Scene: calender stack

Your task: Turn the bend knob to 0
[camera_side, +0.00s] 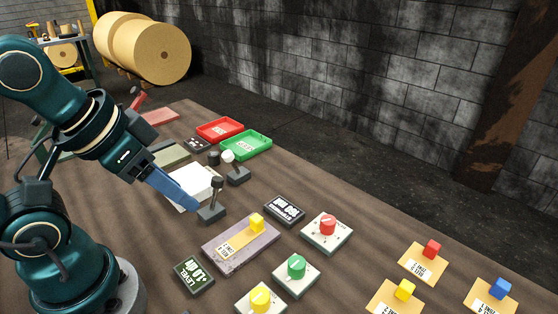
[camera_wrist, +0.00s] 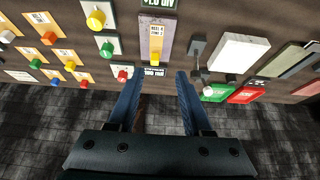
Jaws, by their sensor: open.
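Three round knobs on pale square plates stand on the table: a red knob (camera_side: 327,226), a green knob (camera_side: 296,265) and a yellow knob (camera_side: 260,297). I cannot read which is the bend knob. In the wrist view the red knob (camera_wrist: 122,75), green knob (camera_wrist: 106,49) and yellow knob (camera_wrist: 96,20) run up the left of centre. My gripper (camera_wrist: 158,75) is open and empty, its blue fingers wide apart. In the side view my gripper (camera_side: 194,206) is near a dark lever, left of the knobs and touching none.
A dark lever (camera_side: 211,211) stands by my fingers. A purple slab (camera_side: 230,250) bears a yellow block. Displays (camera_side: 284,210) (camera_side: 194,275) lie nearby. Tags with coloured blocks (camera_side: 425,262) lie at the right. Red (camera_side: 220,129) and green (camera_side: 246,144) trays are behind.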

